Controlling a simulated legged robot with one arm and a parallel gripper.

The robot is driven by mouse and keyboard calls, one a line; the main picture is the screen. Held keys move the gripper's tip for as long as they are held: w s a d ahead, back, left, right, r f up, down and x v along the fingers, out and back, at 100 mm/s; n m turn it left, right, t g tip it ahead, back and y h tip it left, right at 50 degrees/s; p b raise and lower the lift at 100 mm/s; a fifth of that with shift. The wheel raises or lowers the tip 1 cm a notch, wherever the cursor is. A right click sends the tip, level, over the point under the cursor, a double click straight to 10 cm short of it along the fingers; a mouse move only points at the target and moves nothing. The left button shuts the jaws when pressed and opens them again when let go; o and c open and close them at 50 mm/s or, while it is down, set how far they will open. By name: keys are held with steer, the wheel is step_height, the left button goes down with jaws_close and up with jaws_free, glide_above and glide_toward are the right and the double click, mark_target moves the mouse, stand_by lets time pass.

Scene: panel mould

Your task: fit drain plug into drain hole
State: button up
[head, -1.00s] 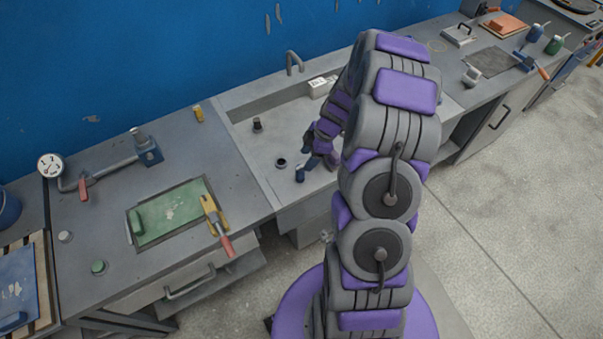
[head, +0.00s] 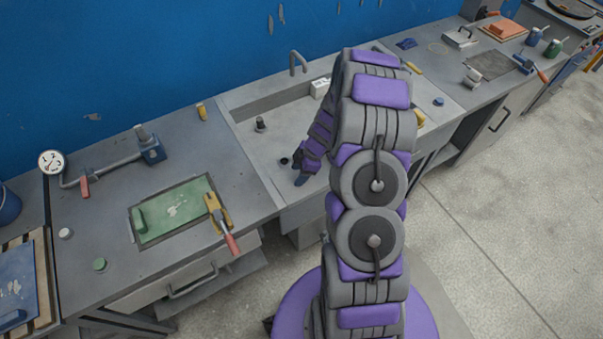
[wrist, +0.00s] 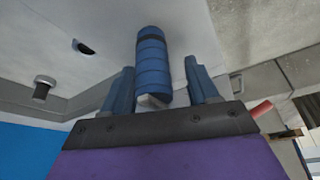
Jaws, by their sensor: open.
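A blue ribbed cylinder, which looks like the drain plug (wrist: 152,62), stands between my fingers in the wrist view, with a pale piece at its near end. My gripper (wrist: 159,66) is open, one finger on each side of it, with gaps showing. In the head view my gripper (head: 299,170) is low over the sink deck, and I cannot separate the plug from the fingers there. The dark round drain hole (head: 284,161) is just left of my gripper. It also shows empty at upper left in the wrist view (wrist: 83,47).
A dark post (head: 260,124) stands on the sink deck behind the hole. A faucet (head: 297,62) and a white box (head: 320,88) are at the back. A green panel (head: 175,211) and a yellow clamp with a red handle (head: 217,214) lie on the left bench.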

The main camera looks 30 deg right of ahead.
steer(key=shift+d+f, duration=0.1)
steer(key=shift+d, duration=0.95)
steer(key=c, duration=0.7)
steer(key=shift+a, duration=0.4)
steer(key=c, duration=0.3)
steer(key=shift+a, duration=0.4)
steer(key=shift+c, duration=0.2)
steer(key=shift+v, duration=1.2)
steer(key=shift+s+d+r, duration=0.1)
steer(key=shift+s+r, duration=0.15)
steer(key=shift+r, duration=0.55)
steer(key=s+r+p, duration=0.1)
steer(key=s, duration=1.4)
steer(key=shift+r, duration=0.2)
